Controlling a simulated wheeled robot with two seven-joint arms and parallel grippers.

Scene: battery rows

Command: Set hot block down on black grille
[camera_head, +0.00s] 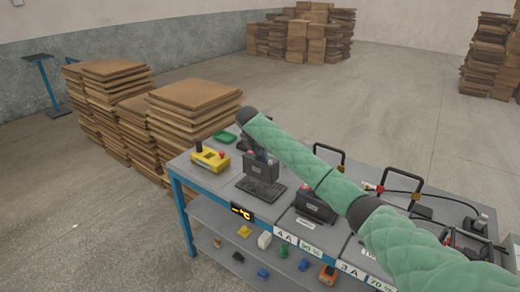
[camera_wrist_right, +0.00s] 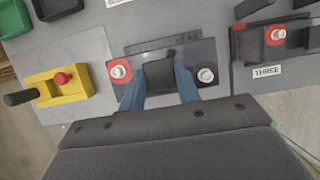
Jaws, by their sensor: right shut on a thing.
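The hot block (camera_head: 262,170) is a dark battery-like block; in the wrist view (camera_wrist_right: 198,51) it shows a red-ringed terminal on the left and a bare metal one on the right. My right gripper (camera_wrist_right: 159,84) is shut on the black grip at its middle, a finger on each side. In the head view my arm partly hides the gripper. The black grille (camera_head: 262,190) lies on the bench just in front of the block. I cannot tell whether the block touches the bench. My left gripper is in neither view.
A yellow box (camera_head: 211,158) with a red button stands left of the block, and a green tray (camera_head: 224,137) behind it. Another battery (camera_head: 316,206) sits to the right. A small display (camera_head: 241,212) is on the bench front. Cardboard stacks (camera_head: 196,95) stand behind.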

